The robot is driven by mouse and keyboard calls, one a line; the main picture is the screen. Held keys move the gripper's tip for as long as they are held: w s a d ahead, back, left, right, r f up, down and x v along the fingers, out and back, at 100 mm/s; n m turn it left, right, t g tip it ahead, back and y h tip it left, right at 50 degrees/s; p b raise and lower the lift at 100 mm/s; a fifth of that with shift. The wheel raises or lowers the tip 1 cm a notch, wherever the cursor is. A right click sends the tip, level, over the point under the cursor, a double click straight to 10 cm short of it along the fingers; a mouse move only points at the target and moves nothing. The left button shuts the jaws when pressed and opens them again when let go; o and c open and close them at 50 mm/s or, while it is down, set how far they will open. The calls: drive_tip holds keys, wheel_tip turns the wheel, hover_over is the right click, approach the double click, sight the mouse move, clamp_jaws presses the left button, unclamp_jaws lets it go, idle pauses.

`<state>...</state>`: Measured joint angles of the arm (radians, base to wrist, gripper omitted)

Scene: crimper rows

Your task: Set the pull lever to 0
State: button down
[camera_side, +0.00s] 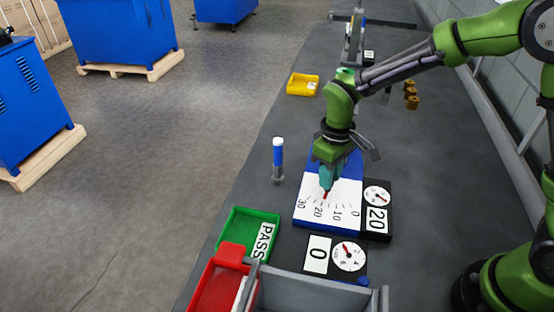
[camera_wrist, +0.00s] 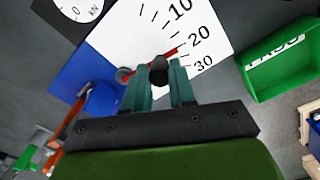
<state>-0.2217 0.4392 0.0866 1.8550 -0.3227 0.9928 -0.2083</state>
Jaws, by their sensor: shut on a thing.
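The pull lever has a red pointer (camera_wrist: 167,52) over a white scale plate (camera_side: 342,215) marked 0 to 30. In the wrist view the pointer aims close to the 20 mark. My gripper (camera_side: 328,188) stands over the plate in the side view. In the wrist view its two teal fingers (camera_wrist: 160,75) are shut on the lever's dark round knob (camera_wrist: 160,68). The fingers hide part of the lever. A round gauge (camera_side: 377,194) and a card reading 20 (camera_side: 377,219) sit on the black panel right of the plate.
In front are a second gauge (camera_side: 348,256) with a 0 card (camera_side: 317,254), a green PASS tray (camera_side: 240,245) and a red tray (camera_side: 215,285). A blue-and-white post (camera_side: 278,158) stands left of the plate. A yellow tray (camera_side: 303,84) lies farther back.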

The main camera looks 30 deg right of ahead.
drive_tip(key=n, duration=0.1)
drive_tip(key=s+d+n, duration=0.1)
drive_tip(key=n, duration=0.2)
drive_tip(key=shift+s+d, duration=0.35)
drive_tip(key=shift+d, duration=0.05)
drive_tip(key=shift+s+d+n, duration=0.2)
drive_tip(key=shift+d+n, duration=0.25)
drive_tip(key=shift+n, duration=0.45)
drive_tip(key=shift+s+d+n, duration=0.15)
drive_tip(key=shift+d+n, duration=0.3)
drive_tip(key=shift+n, duration=0.45)
drive_tip(key=c, duration=0.9)
unclamp_jaws()
drive_tip(key=shift+r, duration=0.1)
wheel_tip(320, 180, up, 17)
drive_tip(key=shift+f, duration=0.1)
